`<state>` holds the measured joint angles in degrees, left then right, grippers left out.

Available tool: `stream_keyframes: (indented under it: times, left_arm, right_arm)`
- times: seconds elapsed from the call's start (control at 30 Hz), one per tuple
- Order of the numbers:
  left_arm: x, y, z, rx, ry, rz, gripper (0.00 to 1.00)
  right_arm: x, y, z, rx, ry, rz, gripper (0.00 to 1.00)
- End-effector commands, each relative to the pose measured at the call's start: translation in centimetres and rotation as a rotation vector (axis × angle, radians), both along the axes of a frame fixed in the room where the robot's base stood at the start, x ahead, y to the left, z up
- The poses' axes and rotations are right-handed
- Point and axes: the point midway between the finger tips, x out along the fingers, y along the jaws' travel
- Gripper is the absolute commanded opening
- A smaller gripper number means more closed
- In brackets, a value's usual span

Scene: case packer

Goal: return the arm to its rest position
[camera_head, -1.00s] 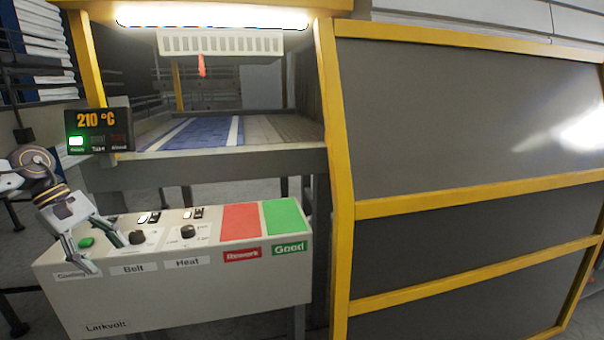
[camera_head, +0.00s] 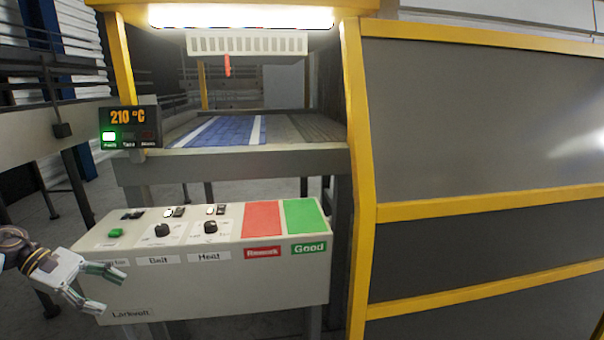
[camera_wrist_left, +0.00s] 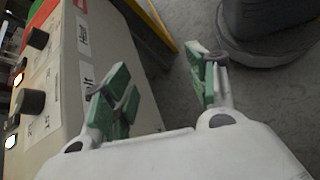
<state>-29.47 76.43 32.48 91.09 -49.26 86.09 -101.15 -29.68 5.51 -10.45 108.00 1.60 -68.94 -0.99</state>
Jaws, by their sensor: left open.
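My left gripper (camera_head: 112,288) is open and empty at the lower left of the head view, in front of the left end of the control box (camera_head: 225,285). In the left wrist view its green-padded fingers (camera_wrist_left: 160,92) are spread apart with grey floor between them, and the control box (camera_wrist_left: 98,38) lies to their left. The box carries a green button (camera_head: 116,232), a Belt knob (camera_head: 162,230), a Heat knob (camera_head: 210,227), a red Rework pad (camera_head: 262,219) and a green Good pad (camera_head: 305,216). My right gripper is not in view.
A machine with a yellow frame (camera_head: 363,180) and dark side panel (camera_head: 470,130) stands behind and right of the box. A display (camera_head: 130,126) reads 210 °C with a green light lit. A belt (camera_head: 300,128) runs inside. Open floor (camera_head: 70,250) shows at left.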

Motion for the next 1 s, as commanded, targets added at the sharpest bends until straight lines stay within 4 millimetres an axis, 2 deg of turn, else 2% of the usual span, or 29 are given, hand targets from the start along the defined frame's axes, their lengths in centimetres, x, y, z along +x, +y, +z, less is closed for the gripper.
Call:
stream_keyframes:
  times: [0.47, 1.0]
  left_arm:
    - [-3.2, 0.2, -5.6, -0.224, 0.0, 0.127, 0.58]
    - [-6.6, -1.5, -11.7, -0.473, 0.0, 0.267, 0.58]
  right_arm:
    - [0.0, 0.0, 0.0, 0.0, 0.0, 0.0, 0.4]
    - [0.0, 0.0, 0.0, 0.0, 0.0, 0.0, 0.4]
